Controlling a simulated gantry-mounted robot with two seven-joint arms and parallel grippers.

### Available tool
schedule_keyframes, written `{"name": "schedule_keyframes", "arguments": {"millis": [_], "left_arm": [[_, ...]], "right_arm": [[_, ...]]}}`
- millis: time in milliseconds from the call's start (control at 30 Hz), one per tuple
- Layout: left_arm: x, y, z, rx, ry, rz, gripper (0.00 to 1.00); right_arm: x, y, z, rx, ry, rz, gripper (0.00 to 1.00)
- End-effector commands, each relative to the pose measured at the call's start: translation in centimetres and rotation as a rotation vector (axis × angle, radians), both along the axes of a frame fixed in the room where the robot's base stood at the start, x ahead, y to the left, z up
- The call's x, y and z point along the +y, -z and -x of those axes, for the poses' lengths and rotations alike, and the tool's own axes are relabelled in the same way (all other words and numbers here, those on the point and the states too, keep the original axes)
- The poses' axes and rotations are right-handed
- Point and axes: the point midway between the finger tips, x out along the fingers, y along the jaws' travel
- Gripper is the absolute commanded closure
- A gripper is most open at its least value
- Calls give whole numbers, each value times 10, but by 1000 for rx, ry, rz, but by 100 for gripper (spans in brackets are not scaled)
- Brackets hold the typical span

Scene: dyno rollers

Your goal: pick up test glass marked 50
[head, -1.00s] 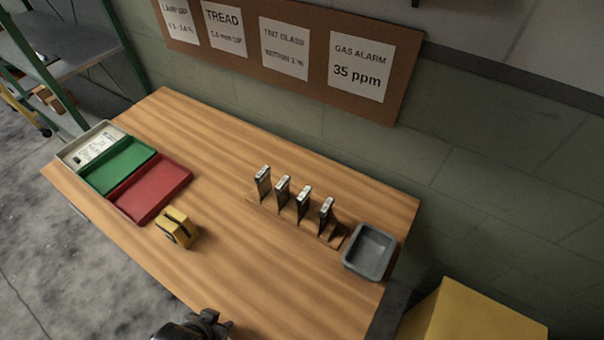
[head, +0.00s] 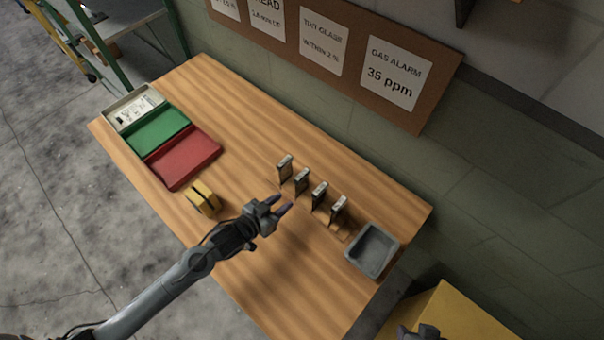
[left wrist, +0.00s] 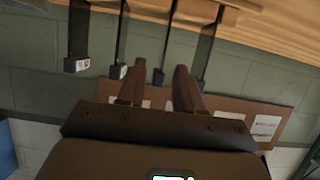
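Several thin, dark test glasses with pale-labelled caps stand upright in a row in a wooden rack (head: 333,234). In the head view they run from the far left one (head: 285,168) through (head: 302,182) and a third glass (head: 319,196) to the near right one (head: 339,210). Their numbers are too small to read, so I cannot tell which is marked 50. My left gripper (head: 280,205) is open and empty, just in front of the row. In the left wrist view its fingers (left wrist: 158,78) are apart, with glasses (left wrist: 78,45) beyond. My right gripper (head: 418,333) shows only partly at the bottom edge.
A yellow-black block (head: 203,201) lies left of my left gripper. A grey bin (head: 373,250) stands right of the rack. A tray with green (head: 158,132) and red (head: 184,157) sections sits at the left. The wall bounds the table behind.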

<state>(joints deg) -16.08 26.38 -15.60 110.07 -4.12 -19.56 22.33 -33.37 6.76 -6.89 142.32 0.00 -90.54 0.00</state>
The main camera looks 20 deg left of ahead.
Motion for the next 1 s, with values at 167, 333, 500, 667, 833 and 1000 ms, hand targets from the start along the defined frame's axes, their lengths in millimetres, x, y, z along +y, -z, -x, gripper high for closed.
{"name": "schedule_keyframes", "arguments": {"millis": [167,333,500,667,833,1000], "left_arm": [[1,-3,-20,-21,13,-12,65],[-6,7,-41,-22,14,-11,65],[-12,12,-54,-21,15,-12,65],[-14,15,-61,-22,15,-13,65],[-19,21,-79,-22,14,-12,65],[-24,29,-97,-21,14,-13,65]], "right_arm": [[1,-4,0,0,2,-3,57],[1,2,0,3,2,-2,57],[0,3,-1,3,2,-1,57],[0,4,-1,3,-1,2,57],[-2,8,0,2,-4,7,57],[-2,11,-1,2,-5,8,57]]}}
